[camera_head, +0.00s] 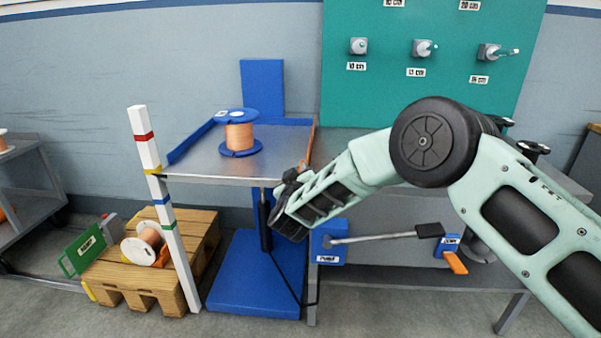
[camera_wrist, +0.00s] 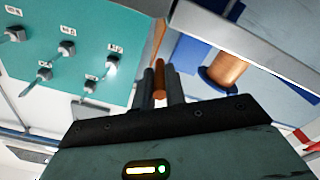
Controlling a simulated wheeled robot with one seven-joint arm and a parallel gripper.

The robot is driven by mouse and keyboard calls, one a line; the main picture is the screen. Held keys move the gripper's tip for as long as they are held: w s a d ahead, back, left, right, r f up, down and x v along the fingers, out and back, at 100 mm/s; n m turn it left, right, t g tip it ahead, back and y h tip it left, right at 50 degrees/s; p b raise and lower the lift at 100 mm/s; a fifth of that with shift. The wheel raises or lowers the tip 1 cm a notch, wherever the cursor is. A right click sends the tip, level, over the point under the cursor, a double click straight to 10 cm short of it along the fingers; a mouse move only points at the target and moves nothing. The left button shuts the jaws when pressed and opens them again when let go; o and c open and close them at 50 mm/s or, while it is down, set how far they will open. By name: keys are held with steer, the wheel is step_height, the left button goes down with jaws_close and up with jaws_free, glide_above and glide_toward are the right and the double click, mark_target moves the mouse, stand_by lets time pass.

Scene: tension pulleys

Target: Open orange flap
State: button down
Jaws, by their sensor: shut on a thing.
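The orange flap (camera_head: 311,140) is a thin strip along the right edge of the metal lift platform (camera_head: 195,167), seen nearly edge-on. In the wrist view the flap (camera_wrist: 158,42) runs up and away beside the platform's edge. My gripper (camera_head: 301,169) is at the platform's near right corner. In the wrist view my gripper (camera_wrist: 160,85) has its two dark fingers close on either side of an orange-brown bar at the flap's near end. The fingers are shut on it. In the head view my gripper body hides the grip point.
An orange spool (camera_head: 239,137) with blue flanges stands on the platform. A striped white post (camera_head: 163,205) stands at its front left, by a wooden pallet (camera_head: 135,283). A blue pump box (camera_head: 328,242) with a lever is below my arm. A teal board (camera_head: 430,85) with pegs is behind.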

steer(key=shift+d, duration=0.1)
steer(key=d+f+m+b, duration=0.2)
steer(key=m+b, duration=0.2)
steer(key=m, duration=0.4)
steer(key=d+f+m+b, duration=0.1)
steer(key=d+m+b, duration=0.2)
steer(key=m, duration=0.6)
steer(key=shift+d+f+b, duration=0.25)
steer(key=shift+f+b, duration=0.1)
steer(key=shift+b, duration=0.85)
steer(key=shift+s, duration=0.1)
steer(key=c, duration=1.5)
jaws_free()
steer(key=shift+o, duration=0.2)
steer(key=shift+s, duration=0.15)
